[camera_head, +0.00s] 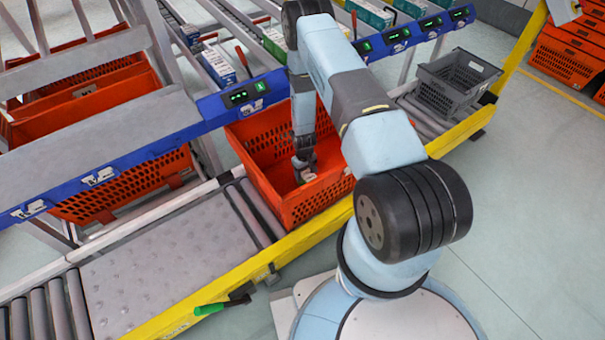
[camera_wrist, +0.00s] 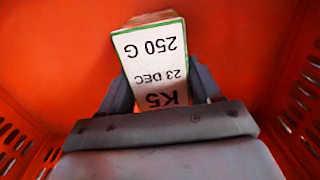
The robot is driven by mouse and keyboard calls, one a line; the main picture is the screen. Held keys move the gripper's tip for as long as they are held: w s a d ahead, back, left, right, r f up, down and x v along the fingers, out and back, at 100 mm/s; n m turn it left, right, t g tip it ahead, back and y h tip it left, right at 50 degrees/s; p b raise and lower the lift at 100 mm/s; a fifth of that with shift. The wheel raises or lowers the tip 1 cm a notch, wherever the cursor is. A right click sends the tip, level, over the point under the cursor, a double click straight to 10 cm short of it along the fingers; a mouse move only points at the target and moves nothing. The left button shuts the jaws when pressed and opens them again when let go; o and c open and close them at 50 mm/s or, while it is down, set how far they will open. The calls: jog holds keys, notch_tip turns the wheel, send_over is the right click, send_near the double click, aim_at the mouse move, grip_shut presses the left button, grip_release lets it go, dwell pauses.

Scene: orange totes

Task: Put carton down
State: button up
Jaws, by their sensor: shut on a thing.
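The carton (camera_wrist: 152,62) is white with a green edge, and its label reads "250 G", "23 DEC" and "K5" upside down in the wrist view. My gripper (camera_wrist: 160,88) is shut on it, one finger on each side. In the head view my gripper (camera_head: 304,165) reaches down inside the orange tote (camera_head: 308,206) on the roller conveyor. Only a small pale part of the carton (camera_head: 308,176) shows there. The tote's orange walls and floor (camera_wrist: 60,50) surround the carton in the wrist view. I cannot tell whether the carton touches the floor.
A blue-fronted rack (camera_head: 150,138) with lit displays and cartons in lanes stands behind the tote. A grey crate (camera_head: 455,82) sits farther right on the conveyor. Orange totes (camera_head: 85,105) stand at left.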

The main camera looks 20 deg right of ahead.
jog(key=o, duration=1.2)
